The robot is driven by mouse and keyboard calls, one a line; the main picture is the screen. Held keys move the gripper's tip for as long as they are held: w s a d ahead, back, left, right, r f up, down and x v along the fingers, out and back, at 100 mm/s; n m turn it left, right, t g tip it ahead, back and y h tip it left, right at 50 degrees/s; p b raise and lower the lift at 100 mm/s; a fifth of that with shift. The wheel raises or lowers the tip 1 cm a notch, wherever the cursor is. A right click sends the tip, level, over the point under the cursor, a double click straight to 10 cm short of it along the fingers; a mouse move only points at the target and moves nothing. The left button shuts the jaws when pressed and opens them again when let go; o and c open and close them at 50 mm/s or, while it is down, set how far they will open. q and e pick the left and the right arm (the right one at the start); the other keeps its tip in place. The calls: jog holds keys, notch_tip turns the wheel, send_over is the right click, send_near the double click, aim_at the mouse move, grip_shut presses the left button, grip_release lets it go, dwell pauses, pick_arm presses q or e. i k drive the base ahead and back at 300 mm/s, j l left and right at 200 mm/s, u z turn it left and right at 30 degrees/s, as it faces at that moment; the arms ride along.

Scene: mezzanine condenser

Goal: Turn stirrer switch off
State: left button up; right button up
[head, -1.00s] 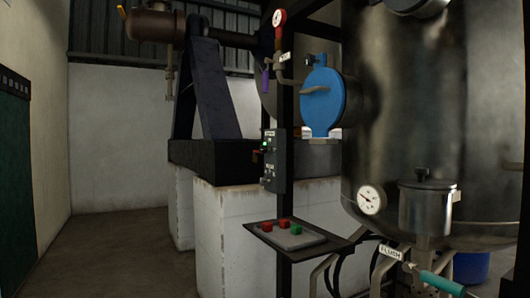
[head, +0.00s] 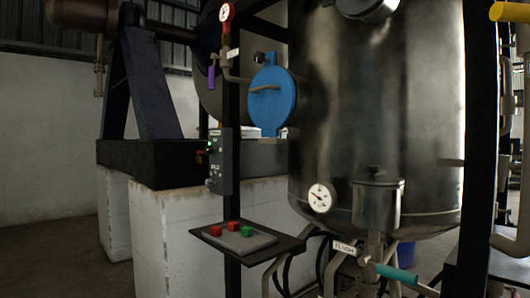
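A dark grey control box (head: 222,161) is fixed to a black upright post in the middle left of the head view. It carries small labels, a lit green lamp (head: 210,143) and small switches on its left side. The lettering is too small to read, so I cannot tell which one is the stirrer switch or how it is set. Neither of my grippers shows in the view.
A shelf (head: 285,246) with red and green buttons (head: 234,226) juts out below the box. A large steel vessel (head: 400,110) with a gauge (head: 320,198) and a teal-handled valve (head: 396,273) stands right. Floor is free at left.

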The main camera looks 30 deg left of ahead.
aim_at(208, 149)
jog(key=j+z, duration=0.2)
jog(key=j, duration=0.2)
jog(key=k+j+z, duration=0.2)
jog(key=j, duration=0.15)
jog(key=j+z, duration=0.25)
jog(key=j, duration=0.15)
jog(key=k+j+z, duration=0.2)
jog(key=j, duration=0.15)
jog(key=k+j+z, duration=0.2)
jog(key=i+j, duration=0.1)
jog(key=j, duration=0.05)
